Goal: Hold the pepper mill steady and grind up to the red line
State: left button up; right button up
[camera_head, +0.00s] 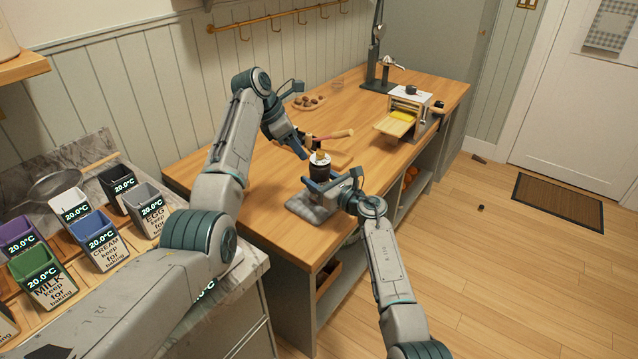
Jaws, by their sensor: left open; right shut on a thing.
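The pepper mill (319,171) stands upright near the front edge of the wooden counter. It has a dark body, a pale band and a small light-brown top. My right gripper (329,182) is shut around its lower body from the front right. My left gripper (307,147) is open just above and left of the mill's top, apart from it as far as I can tell. A rod with a wooden handle (342,133) shows just behind the mill; I cannot tell whether it joins the mill. I cannot make out the red line at this size.
A grey cushion-like pad (306,207) lies by the mill at the counter's front edge. A round board (309,102) with small brown items lies behind. Labelled containers (96,240) fill the left side.

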pick_arm(q)
jog(key=s+d, duration=0.2)
jog(key=s, duration=0.3)
jog(key=shift+w+d, duration=2.5)
jog(key=shift+d, duration=2.05)
jog(key=s+a+r+n+t+y, duration=0.1)
jog(key=s+a+r+n, duration=0.2)
jog(key=r, duration=0.3)
jog(key=s+a+r+n+t+y, duration=0.1)
jog(key=s+a+r+n+t, duration=0.1)
jog(key=s+a+r+n, duration=0.2)
jog(key=shift+a+r+n+t+y, duration=0.35)
jog(key=shift+a+r+n, duration=0.5)
jog(key=shift+r, duration=0.9)
jog(key=shift+d, duration=0.2)
send_near(308, 134)
jog(key=f, duration=0.2)
jog(key=shift+y, duration=0.25)
jog(key=shift+w+d+r+x, duration=0.1)
jog(key=shift+x, duration=1.4)
jog(key=shift+w+d+r+x, duration=0.1)
jog(key=shift+w+d+x, duration=0.05)
jog(key=shift+x, duration=1.35)
jog(key=shift+w+d+r+x, duration=0.1)
jog(key=shift+x, duration=1.4)
